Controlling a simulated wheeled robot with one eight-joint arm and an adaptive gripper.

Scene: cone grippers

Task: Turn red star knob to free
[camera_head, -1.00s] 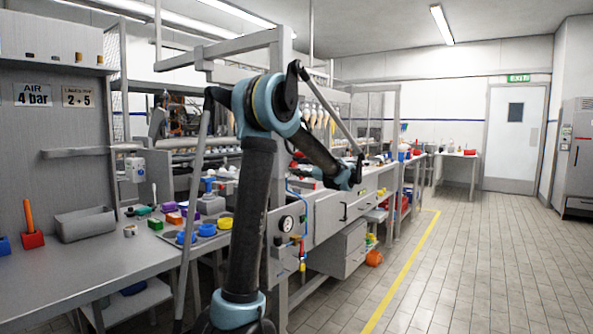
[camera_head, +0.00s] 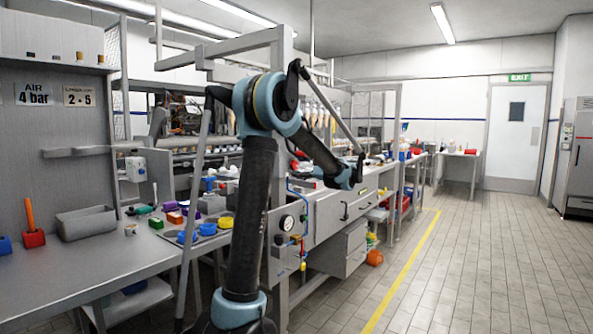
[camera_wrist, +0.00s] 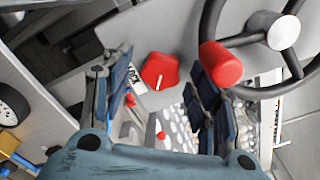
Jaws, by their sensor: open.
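The red star knob (camera_wrist: 160,72) is in the upper middle of the wrist view, on a light panel. It has rounded lobes and a white pointer line on its face. My gripper (camera_wrist: 161,84) is open, with one dark finger to the left of the knob and one to the right. The knob shows in the gap between them, and neither finger appears to touch it. I cannot tell how far beyond the fingertips it lies. In the head view my arm reaches over the bench, and I cannot make out the gripper or the knob there.
A black handwheel (camera_wrist: 284,40) with a red handle (camera_wrist: 220,64) is close to the right finger in the wrist view. A round gauge (camera_wrist: 12,103) is at the left edge. In the head view, coloured cups (camera_head: 187,237) stand on the bench; the floor (camera_head: 470,270) at right is clear.

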